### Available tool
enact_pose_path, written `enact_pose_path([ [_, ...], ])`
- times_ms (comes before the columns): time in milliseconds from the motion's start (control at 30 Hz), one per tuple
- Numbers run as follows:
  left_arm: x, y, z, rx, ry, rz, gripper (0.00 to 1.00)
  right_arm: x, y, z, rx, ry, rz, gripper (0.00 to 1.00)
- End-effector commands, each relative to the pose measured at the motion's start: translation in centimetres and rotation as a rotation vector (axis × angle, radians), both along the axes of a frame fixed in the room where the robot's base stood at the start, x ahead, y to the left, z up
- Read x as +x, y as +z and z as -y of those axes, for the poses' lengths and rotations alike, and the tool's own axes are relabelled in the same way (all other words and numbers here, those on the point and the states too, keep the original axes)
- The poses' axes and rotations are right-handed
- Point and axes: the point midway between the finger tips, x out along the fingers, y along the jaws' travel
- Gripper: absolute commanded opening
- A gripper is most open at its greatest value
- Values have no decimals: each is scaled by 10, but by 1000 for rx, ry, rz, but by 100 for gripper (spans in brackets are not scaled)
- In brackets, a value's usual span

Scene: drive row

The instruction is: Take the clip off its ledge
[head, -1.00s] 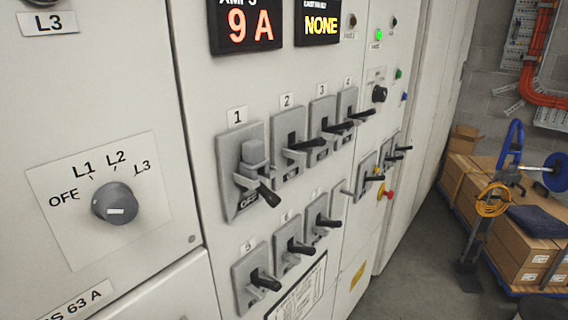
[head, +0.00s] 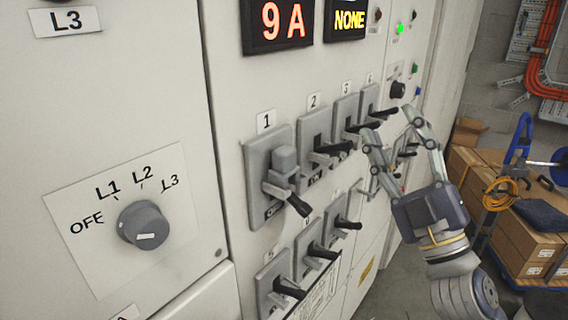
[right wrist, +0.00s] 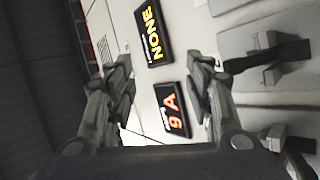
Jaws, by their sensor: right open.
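A small grey block, which I take to be the clip (head: 285,159), sits upright on a ledge in the grey plate of switch 1 (head: 257,190), just above that switch's black handle (head: 299,204). My right gripper (head: 389,122) is open and empty, its fingers pointing up in front of switches 3 and 4. It is to the right of the clip and well apart from it. In the right wrist view the open fingers (right wrist: 161,75) frame the panel's displays; I cannot tell whether the clip shows there. My left gripper is not in view.
More black-handled switches stick out in two rows, such as switch 2 (head: 331,151) and a lower one (head: 290,290). A rotary knob (head: 143,225) is on the left panel. Cardboard boxes (head: 520,240) and a blue trolley stand at right.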

Motion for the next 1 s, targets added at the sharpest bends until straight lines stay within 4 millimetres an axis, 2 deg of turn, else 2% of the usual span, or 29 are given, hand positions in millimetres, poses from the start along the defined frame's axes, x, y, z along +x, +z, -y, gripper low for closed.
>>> enact_pose_path([
  [33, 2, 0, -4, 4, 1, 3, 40, -24, 39, -21, -104, 44, 158, 48],
  [100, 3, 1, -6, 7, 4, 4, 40, -61, 72, -52, -265, 106, 355, 48],
  [133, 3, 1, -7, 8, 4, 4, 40, -77, 81, -65, -342, 128, 435, 48],
  [233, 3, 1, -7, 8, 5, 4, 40, -123, 92, -104, -616, 185, 668, 48],
  [300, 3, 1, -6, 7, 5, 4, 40, -145, 85, -123, -827, 205, 799, 48],
  [367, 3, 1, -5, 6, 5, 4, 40, -155, 73, -134, -1019, 206, 888, 48],
  [467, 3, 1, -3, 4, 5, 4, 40, -154, 51, -136, -1340, 173, 974, 48],
  [600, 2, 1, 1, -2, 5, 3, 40, -133, 33, -113, -1719, 78, 978, 48],
  [700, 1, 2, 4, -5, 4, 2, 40, -118, 31, -91, -1903, 4, 936, 48],
  [867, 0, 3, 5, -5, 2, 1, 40, -105, 32, -70, -2045, -63, 878, 48],
  [1000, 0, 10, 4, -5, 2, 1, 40, -93, 27, -80, -2066, -67, 868, 48],
])
